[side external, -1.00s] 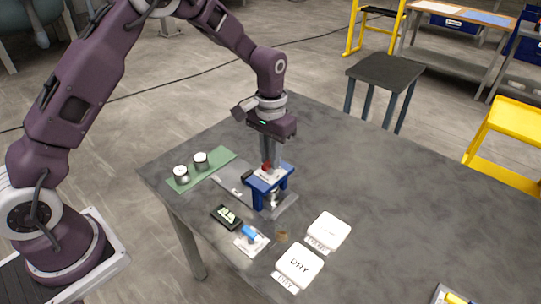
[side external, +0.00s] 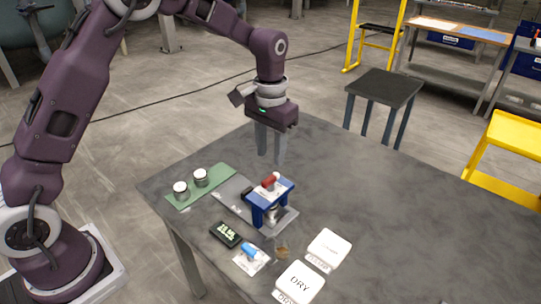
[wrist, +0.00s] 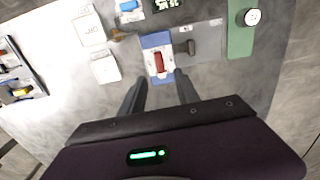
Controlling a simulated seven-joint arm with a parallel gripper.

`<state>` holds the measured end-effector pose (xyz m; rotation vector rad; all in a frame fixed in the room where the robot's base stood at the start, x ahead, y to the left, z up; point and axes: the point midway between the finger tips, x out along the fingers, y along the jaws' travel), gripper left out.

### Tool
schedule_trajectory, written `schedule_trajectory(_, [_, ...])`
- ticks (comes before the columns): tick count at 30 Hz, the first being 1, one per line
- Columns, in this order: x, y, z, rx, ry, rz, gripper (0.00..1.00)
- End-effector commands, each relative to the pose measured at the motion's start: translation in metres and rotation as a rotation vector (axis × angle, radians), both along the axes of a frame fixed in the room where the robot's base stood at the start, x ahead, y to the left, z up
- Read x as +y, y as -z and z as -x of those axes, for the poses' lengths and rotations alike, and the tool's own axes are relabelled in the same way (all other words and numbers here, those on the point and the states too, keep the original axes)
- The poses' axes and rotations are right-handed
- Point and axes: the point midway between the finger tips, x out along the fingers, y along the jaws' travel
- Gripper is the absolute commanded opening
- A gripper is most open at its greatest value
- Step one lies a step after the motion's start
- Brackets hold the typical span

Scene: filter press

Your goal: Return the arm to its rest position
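My gripper (side external: 270,145) hangs above the table behind the blue press, with its two fingers apart and nothing between them. In the wrist view my gripper (wrist: 160,88) also shows its fingers spread and empty. The blue press (side external: 268,200) stands on a grey plate (side external: 232,190) and has a red handle (side external: 271,180) on top. The press also shows in the wrist view (wrist: 146,41), just beyond the fingertips and apart from them.
Two white-topped jars (side external: 200,177) stand on a green mat (side external: 215,188). A dark device with a lit display (side external: 225,233), a blue item on a white sheet (side external: 250,250) and two white labelled trays (side external: 328,250) lie at the front. The table's right side is mostly clear.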

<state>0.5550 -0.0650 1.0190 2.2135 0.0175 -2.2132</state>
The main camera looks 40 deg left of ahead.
Motion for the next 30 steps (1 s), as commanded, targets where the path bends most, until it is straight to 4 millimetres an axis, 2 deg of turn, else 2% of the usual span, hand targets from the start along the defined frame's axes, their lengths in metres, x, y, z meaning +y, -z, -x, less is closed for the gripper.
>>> schedule_trajectory(4, [0.0,-0.005,0.002,-0.006,0.0,0.001,0.38])
schedule_trajectory(5, [0.001,-0.012,0.005,-0.016,0.0,0.001,0.38])
schedule_trajectory(8, [0.004,-0.059,0.032,-0.08,0.001,0.005,0.38])
schedule_trajectory(9, [0.006,-0.082,0.052,-0.116,0.002,0.006,0.38])
schedule_trajectory(11, [0.009,-0.114,0.087,-0.171,0.003,0.007,0.38])
schedule_trajectory(12, [0.01,-0.13,0.112,-0.209,0.005,0.008,0.38])
schedule_trajectory(14, [0.013,-0.148,0.15,-0.266,0.007,0.007,0.38])
schedule_trajectory(15, [0.014,-0.156,0.175,-0.303,0.008,0.006,0.38])
schedule_trajectory(18, [0.017,-0.16,0.232,-0.385,0.011,0.004,0.38])
schedule_trajectory(21, [0.018,-0.152,0.271,-0.447,0.013,0.0,0.38])
schedule_trajectory(25, [0.019,-0.141,0.295,-0.486,0.016,-0.004,0.38])
schedule_trajectory(30, [0.019,-0.139,0.299,-0.492,0.016,-0.005,0.38])
